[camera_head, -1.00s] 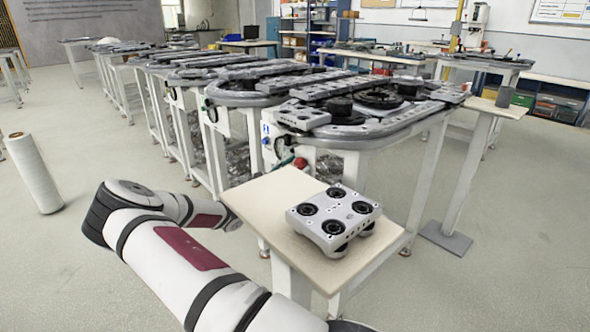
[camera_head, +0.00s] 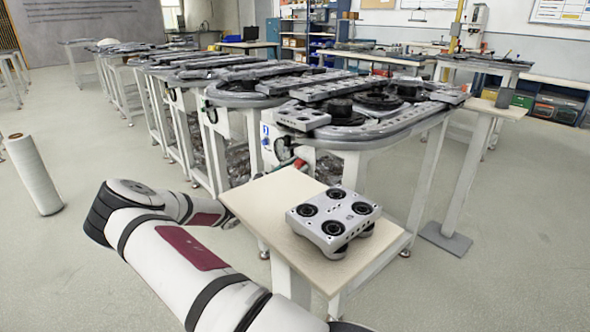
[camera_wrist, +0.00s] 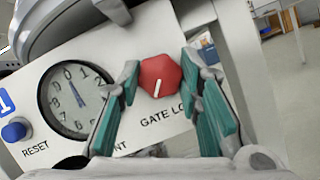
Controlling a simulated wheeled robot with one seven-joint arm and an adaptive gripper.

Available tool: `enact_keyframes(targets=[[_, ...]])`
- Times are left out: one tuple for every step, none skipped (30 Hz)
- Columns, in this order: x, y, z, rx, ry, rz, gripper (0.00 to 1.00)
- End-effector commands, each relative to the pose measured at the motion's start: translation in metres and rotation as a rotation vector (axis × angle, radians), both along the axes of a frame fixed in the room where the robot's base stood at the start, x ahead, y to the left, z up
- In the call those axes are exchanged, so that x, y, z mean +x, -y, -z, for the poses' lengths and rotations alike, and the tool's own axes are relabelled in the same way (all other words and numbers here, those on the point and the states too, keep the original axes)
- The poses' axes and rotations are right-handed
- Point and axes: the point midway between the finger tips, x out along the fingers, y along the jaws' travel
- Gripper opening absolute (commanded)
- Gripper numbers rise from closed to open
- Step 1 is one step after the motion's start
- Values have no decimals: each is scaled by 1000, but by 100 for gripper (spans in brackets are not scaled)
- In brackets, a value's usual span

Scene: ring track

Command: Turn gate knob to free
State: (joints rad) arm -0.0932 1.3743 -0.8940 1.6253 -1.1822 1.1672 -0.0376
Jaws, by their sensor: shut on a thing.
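The red gate knob (camera_wrist: 160,76) is on a white panel in the wrist view, with a white pointer line pointing down and slightly left. My gripper (camera_wrist: 159,68) has its teal-padded fingers on the left and right sides of the knob, shut on it. The label under the knob reads "GATE LO", with the rest hidden by the right finger. In the head view, a small red spot (camera_head: 298,163) at the near end of the track table appears to be the knob. My gripper cannot be made out there.
A dial gauge (camera_wrist: 75,97) and a blue reset button (camera_wrist: 15,131) sit left of the knob. In the head view, a grey carrier with black discs (camera_head: 333,215) rests on a small wooden table (camera_head: 265,200) in front of the track table (camera_head: 370,132).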

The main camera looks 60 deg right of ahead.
Motion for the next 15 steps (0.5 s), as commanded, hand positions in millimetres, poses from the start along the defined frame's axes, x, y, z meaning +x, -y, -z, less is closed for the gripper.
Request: enact_keyframes(targets=[[0,0,0,-8,33,1,4],[0,0,0,-13,54,1,4],[1,0,0,-20,87,1,4],[0,0,0,-26,111,0,4],[1,0,0,-32,136,0,4],[1,0,0,-41,173,1,4],[1,0,0,-48,199,0,4],[1,0,0,-54,228,0,4],[1,0,0,-63,264,0,4],[1,0,0,-70,292,0,4],[1,0,0,-77,320,0,4],[2,0,-1,-85,357,-1,4],[2,0,-1,-92,385,0,4],[2,0,-1,-99,412,1,4],[2,0,-1,-108,449,0,4]])
